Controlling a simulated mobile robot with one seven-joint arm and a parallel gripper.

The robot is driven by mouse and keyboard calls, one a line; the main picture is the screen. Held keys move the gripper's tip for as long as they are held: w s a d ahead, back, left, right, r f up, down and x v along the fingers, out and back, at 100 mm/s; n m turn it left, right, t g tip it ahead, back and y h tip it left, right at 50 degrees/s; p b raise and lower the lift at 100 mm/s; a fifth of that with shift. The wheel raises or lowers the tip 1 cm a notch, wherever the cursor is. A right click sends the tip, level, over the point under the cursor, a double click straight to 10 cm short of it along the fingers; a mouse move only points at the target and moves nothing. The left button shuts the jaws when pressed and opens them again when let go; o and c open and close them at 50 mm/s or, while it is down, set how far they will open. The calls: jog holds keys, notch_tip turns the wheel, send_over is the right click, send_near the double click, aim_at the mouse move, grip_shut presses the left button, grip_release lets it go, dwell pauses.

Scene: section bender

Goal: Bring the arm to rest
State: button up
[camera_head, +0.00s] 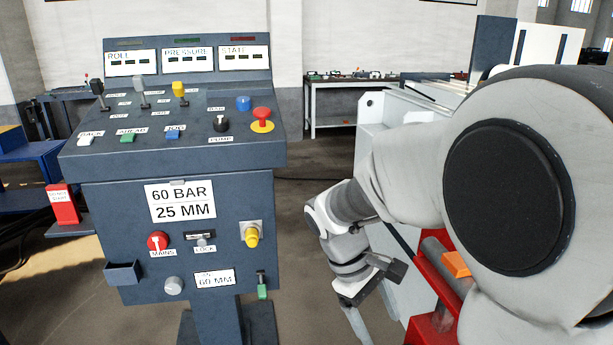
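My arm comes in from the right and fills much of that side of the head view. Its forearm bends down to my gripper (358,324), which points downward to the right of the control console (130,265). The gripper is apart from the console, over the floor. Only a thin grey finger part shows at the bottom edge, so I cannot tell whether it is open or shut. No held thing shows.
The console carries levers, buttons, a red emergency knob (262,117) and a "60 BAR 25 MM" sign (182,201). A red machine part (436,268) is beside my arm. A workbench (335,83) stands behind. Floor (300,190) is clear between console and arm.

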jog(key=s+d+r+m+t+y, duration=0.2)
jog(key=s+r+m+t+y, duration=0.45)
jog(key=s+r, duration=0.5)
notch_tip(320, 180, up, 14)
jog(key=m+h+p, duration=0.1)
jog(key=h+p, duration=0.1)
jog(key=p, duration=1.3)
jog(key=shift+s+a+m, duration=0.15)
jog(key=shift+a+m, duration=0.05)
jog(key=shift+m, duration=0.15)
jog(key=shift+f+t, duration=0.15)
jog(key=shift+t, duration=0.1)
jog(key=c, duration=0.5)
jog(key=shift+o, duration=0.2)
jog(key=shift+d, duration=0.2)
